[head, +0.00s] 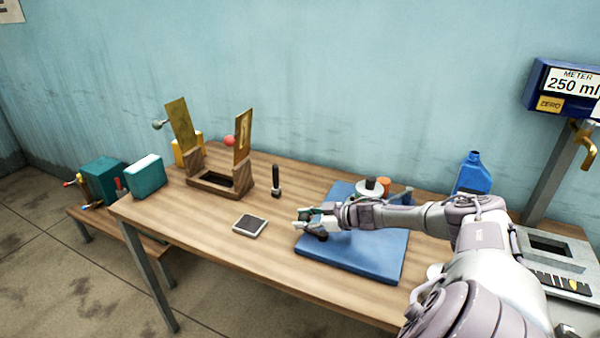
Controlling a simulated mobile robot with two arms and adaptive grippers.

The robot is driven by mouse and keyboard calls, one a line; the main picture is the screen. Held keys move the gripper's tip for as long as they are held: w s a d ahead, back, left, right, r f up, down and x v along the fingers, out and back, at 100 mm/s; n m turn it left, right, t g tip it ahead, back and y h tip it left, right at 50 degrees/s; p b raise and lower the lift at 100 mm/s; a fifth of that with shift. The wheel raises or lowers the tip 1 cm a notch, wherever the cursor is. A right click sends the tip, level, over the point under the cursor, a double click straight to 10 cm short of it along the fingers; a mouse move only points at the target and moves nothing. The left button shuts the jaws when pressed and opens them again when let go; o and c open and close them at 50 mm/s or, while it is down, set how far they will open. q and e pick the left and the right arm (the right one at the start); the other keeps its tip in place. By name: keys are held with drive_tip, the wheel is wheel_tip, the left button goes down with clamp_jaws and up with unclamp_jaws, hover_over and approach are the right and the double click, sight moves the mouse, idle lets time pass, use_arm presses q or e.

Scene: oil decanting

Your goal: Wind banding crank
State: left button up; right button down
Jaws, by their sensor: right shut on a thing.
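My right gripper (308,221) reaches in from the right, low over the left part of a blue mat. It is shut on a small dark thing (322,236), mostly hidden by the fingers; I cannot tell whether this is the banding crank. A wooden stand (215,183) at the back left holds two upright brass plates, the right one (243,136) beside a red ball knob (229,141) and the left one (180,124) beside a grey-green ball knob (158,125). It stands apart from my gripper. My left gripper is out of view.
The blue mat (350,262) lies under my right arm, with a round pot (369,188) and an orange cap (384,184) behind it. A dark upright tool (276,180), a small grey pad (250,225) and a blue bottle (473,173) also stand on the table.

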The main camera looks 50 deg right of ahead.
drive_tip(key=shift+a+f+y, duration=0.1)
drive_tip(key=shift+a+y, duration=0.05)
drive_tip(key=shift+y, duration=0.15)
drive_tip(key=shift+n, duration=0.3)
drive_tip(key=c, duration=0.7)
unclamp_jaws()
drive_tip(key=v, duration=1.2)
